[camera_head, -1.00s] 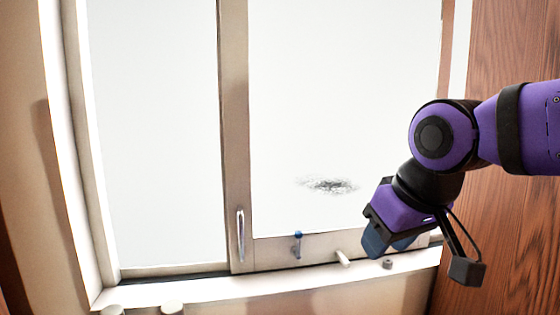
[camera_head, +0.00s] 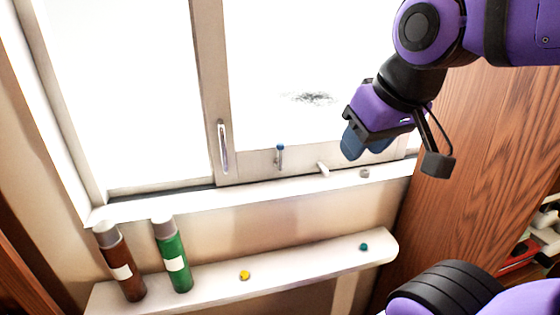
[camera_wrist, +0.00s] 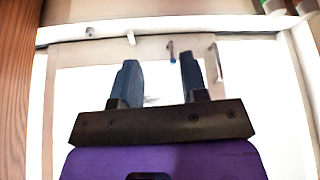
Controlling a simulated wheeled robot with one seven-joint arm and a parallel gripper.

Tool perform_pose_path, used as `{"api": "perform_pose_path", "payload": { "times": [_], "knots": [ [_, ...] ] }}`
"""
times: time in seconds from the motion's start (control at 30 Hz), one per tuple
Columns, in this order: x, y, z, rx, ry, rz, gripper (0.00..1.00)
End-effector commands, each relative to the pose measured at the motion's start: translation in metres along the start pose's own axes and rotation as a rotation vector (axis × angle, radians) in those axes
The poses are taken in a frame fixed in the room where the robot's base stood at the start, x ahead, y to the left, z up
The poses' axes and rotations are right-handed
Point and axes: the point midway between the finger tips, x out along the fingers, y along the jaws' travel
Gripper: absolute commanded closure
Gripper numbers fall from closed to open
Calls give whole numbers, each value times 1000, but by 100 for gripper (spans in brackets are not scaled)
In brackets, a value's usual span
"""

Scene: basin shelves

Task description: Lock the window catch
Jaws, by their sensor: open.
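The window has a pale frame with a silver upright handle (camera_head: 223,148) on its middle post. A small blue-tipped lever (camera_head: 280,155) stands upright on the lower rail, and a short white peg (camera_head: 323,169) sticks out to its right. I cannot tell for sure which of these fittings is the catch. My gripper (camera_head: 362,146) is open and empty, in front of the window to the right of the peg. In the wrist view, the blue-tipped lever (camera_wrist: 171,54) shows between the spread fingertips, with the handle (camera_wrist: 216,62) to the right and the peg (camera_wrist: 131,38) to the left.
A small grey knob (camera_head: 365,174) sits at the sill's right. Below, a narrow shelf (camera_head: 315,258) carries a brown bottle (camera_head: 122,268), a green bottle (camera_head: 175,262), a yellow knob (camera_head: 244,275) and a teal knob (camera_head: 364,247). A wooden panel (camera_head: 450,190) stands at the right.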

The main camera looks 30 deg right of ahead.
Motion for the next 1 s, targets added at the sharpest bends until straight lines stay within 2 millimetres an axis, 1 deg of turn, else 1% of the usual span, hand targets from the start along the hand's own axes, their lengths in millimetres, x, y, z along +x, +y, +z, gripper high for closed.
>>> {"api": "perform_pose_path", "payload": {
  "times": [0.47, 0.5, 0.63, 0.77, 1.0],
  "knots": [
    [0, 0, 0, 0, 0, 0, 60],
    [0, 0, 0, 0, 0, 0, 54],
    [2, 0, -7, -1, -4, -5, 54],
    [9, 2, -27, 1, -14, -18, 54],
    [35, 3, -82, 5, -35, -35, 54]
  ]
}}
